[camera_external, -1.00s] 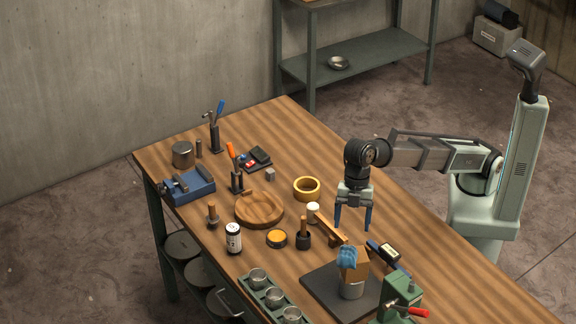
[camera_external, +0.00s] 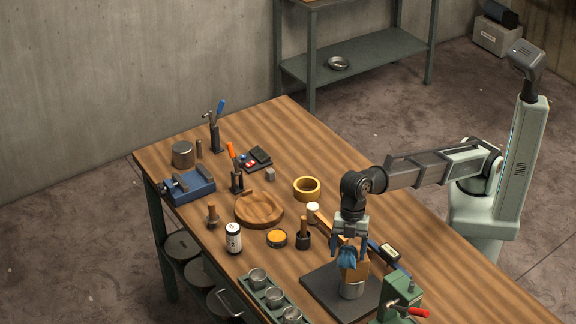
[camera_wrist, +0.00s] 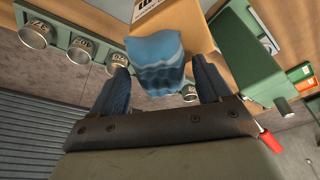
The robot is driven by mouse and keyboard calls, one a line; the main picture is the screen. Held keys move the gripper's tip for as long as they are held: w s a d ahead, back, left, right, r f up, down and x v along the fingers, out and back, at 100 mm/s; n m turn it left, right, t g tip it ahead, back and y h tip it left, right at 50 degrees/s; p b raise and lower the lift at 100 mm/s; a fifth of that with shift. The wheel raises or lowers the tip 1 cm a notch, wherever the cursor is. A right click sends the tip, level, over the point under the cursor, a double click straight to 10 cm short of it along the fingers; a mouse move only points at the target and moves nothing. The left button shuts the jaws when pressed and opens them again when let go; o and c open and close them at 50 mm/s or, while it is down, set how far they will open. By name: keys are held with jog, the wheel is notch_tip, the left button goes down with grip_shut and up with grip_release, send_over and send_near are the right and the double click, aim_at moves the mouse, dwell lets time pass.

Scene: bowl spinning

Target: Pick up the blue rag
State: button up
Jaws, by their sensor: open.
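In the wrist view the rag (camera_wrist: 156,58) shows as a light blue, folded cloth between the two spread dark blue fingers of my gripper (camera_wrist: 160,85). Gaps show between the rag and both fingers there. Whether either finger touches it is unclear.
A green vise-like device (camera_external: 399,294) with a red handle stands close on the right. A green tray of metal cups (camera_external: 272,297) is at the front left. A mallet (camera_external: 325,224) lies behind, and a digital gauge (camera_external: 388,253) sits just right.

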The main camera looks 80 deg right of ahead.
aim_at(348, 250)
jog(key=c, duration=1.1)
notch_tip(348, 250, up, 8)
jog(key=shift+a+r, duration=0.1)
jog(key=shift+r, duration=0.1)
jog(key=shift+c, duration=0.2)
jog(key=shift+s+d+f, duration=0.35)
jog(key=shift+f, duration=1)
jog(key=shift+s+d+f, duration=0.35)
jog(key=shift+d+f, duration=0.05)
jog(key=shift+f, duration=1)
jog(key=shift+s+d+f, duration=0.35)
jog(key=shift+f, duration=1)
